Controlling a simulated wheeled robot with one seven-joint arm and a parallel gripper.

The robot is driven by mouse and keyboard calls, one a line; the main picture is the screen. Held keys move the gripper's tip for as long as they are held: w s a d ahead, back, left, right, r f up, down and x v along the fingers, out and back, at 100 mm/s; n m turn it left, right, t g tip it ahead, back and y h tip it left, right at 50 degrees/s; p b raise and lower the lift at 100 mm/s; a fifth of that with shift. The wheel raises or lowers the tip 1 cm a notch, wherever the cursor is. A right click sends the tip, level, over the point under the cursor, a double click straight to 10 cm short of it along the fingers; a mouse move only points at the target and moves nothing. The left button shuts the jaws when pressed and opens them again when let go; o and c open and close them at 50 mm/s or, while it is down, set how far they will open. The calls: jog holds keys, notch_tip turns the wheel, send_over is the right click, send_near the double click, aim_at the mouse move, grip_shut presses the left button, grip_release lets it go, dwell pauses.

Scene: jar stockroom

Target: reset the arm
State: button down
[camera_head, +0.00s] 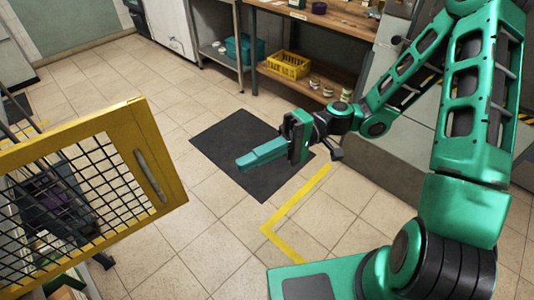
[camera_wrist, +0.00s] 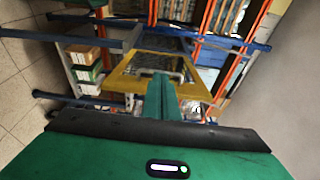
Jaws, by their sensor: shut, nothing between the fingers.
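My gripper (camera_head: 240,163) is shut and empty, with its teal fingers pressed together. In the head view it points left, held in the air over the dark floor mat (camera_head: 222,134). My green arm reaches in from the right, bent at the elbow. In the wrist view the shut gripper (camera_wrist: 160,78) points toward a yellow-framed mesh panel (camera_wrist: 127,82), which lies beyond the fingertips. I cannot tell the exact distance between them.
The yellow mesh panel (camera_head: 135,135) stands at the left in the head view, with a grey handle. Tiled floor between is clear.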

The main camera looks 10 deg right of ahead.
jog(key=s+d+f+m+t+h, duration=0.1)
jog(key=d+f+m+t+h, duration=0.1)
jog(key=d+f+h, duration=0.45)
jog(key=d+f+m+t+h, duration=0.1)
jog(key=d+f+t+h, duration=0.2)
jog(key=d, duration=0.7)
jog(key=s+d+r+m+t+h, duration=0.1)
jog(key=s+d+r+m+h, duration=0.2)
jog(key=d, duration=0.8)
jog(key=s+d+r+m+t+h, duration=0.1)
jog(key=s+d+r+m+h, duration=0.2)
jog(key=s+d+r+m, duration=0.2)
jog(key=s+d+r, duration=0.1)
jog(key=d+r, duration=0.2)
jog(key=d, duration=0.3)
jog(key=shift+s+t+h, duration=0.3)
jog(key=shift+s+h, duration=0.05)
jog(key=shift+s, duration=0.05)
jog(key=shift+a, duration=0.1)
